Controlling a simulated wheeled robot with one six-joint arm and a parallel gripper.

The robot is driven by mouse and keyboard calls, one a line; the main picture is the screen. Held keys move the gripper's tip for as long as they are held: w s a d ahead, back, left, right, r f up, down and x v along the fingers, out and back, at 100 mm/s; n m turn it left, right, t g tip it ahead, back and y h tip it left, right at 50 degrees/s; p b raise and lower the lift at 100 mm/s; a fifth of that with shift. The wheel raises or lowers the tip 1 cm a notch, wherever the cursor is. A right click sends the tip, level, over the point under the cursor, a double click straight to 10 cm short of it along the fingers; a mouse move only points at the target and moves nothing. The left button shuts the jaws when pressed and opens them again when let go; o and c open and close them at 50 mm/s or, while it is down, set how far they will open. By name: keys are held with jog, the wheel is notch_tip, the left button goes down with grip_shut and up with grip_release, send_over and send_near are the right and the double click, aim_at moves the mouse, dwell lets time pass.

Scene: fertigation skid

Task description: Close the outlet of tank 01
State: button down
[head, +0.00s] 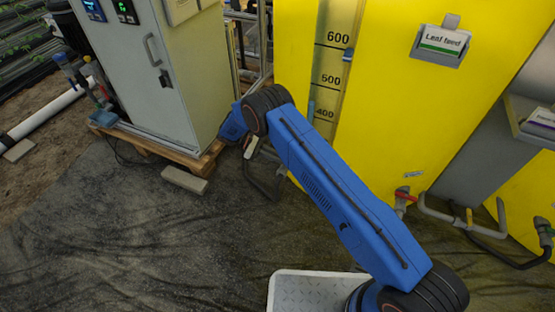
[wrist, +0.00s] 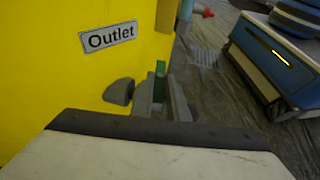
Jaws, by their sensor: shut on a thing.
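The yellow tank (head: 400,120) with a level scale fills the right of the head view. In the wrist view its yellow wall (wrist: 50,70) bears a white "Outlet" label (wrist: 108,37). My gripper (wrist: 164,92) is just right of and below that label, close to the wall. Its fingers are shut on a narrow green piece, seemingly a valve handle (wrist: 160,69); only its upper end shows. A dark grey fitting (wrist: 118,92) sticks out from the wall left of the fingers. In the head view my arm hides most of the gripper and outlet. No tank number is readable.
A grey control cabinet (head: 165,70) stands on a wooden pallet (head: 207,160) at left, with a loose block (head: 185,180) before it. A red-handled valve (head: 404,195) and grey piping (head: 450,215) are low at right. The dark ground sheet (head: 130,240) is clear at front left.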

jog(key=shift+w+m+g, duration=0.2)
jog(key=shift+m+g, duration=0.6)
jog(key=shift+g, duration=0.1)
jog(key=shift+d+y, duration=0.1)
jog(key=shift+y, duration=0.2)
jog(key=c, duration=1.7)
grip_release()
